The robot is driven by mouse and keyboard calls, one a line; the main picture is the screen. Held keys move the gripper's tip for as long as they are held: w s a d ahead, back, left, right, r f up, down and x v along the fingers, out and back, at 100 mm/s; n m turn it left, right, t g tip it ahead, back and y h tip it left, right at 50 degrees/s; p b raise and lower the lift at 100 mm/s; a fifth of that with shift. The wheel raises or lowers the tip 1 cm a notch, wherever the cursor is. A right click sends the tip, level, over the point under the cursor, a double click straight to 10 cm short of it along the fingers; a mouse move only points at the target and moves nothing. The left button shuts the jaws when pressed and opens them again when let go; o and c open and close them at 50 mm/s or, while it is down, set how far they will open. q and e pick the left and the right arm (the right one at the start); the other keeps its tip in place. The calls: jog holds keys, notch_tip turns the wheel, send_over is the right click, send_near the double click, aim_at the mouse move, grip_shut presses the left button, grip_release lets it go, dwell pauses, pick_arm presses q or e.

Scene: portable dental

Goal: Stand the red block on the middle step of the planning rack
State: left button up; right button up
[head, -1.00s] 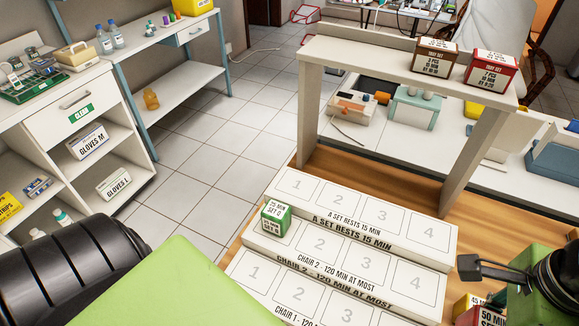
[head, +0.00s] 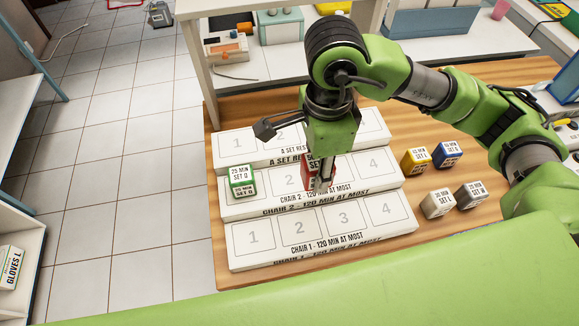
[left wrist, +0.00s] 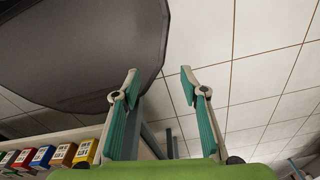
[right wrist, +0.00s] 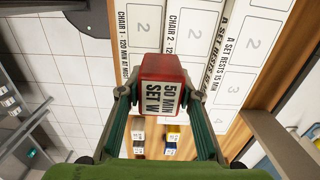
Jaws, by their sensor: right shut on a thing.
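The red block (head: 312,166), labelled 50 MIN SET W in the right wrist view (right wrist: 162,85), is gripped between the fingertips of my right gripper (head: 322,186). It is over the middle step of the white planning rack (head: 350,246), around slots 2 and 3. The gripper partly hides it in the head view, and I cannot tell if it touches the step. A green block (head: 241,181) labelled 25 MIN SET Q stands on slot 1 of the middle step. My left gripper (left wrist: 160,85) is open and empty in the left wrist view.
Yellow (head: 416,160), blue (head: 447,154), white (head: 437,203) and grey (head: 470,195) blocks sit on the wooden table (head: 400,248) right of the rack. A white shelf frame (head: 197,75) stands behind the rack. Slot 4 of the middle step looks bare.

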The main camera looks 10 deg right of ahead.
jog(key=p, duration=0.2)
send_over(290, 180)
jog(key=f, duration=0.4)
jog(key=s+f, duration=0.1)
jog(key=f, duration=0.1)
jog(key=shift+d, duration=0.1)
jog(key=shift+w+f, duration=0.45)
jog(key=shift+f, duration=0.05)
jog(key=shift+a+f+p, duration=0.2)
jog(key=shift+f+p, duration=0.9)
jog(key=shift+f, duration=0.65)
jog(key=o, duration=0.7)
jog(key=shift+f, duration=0.1)
pick_arm(q)
jog(key=r, duration=0.3)
jog(key=a+r, duration=0.1)
jog(key=shift+s+a+r, duration=0.1)
jog(key=shift+s+r, duration=0.1)
jog(key=shift+s, duration=0.15)
pick_arm(e)
jog(key=shift+o, duration=0.9)
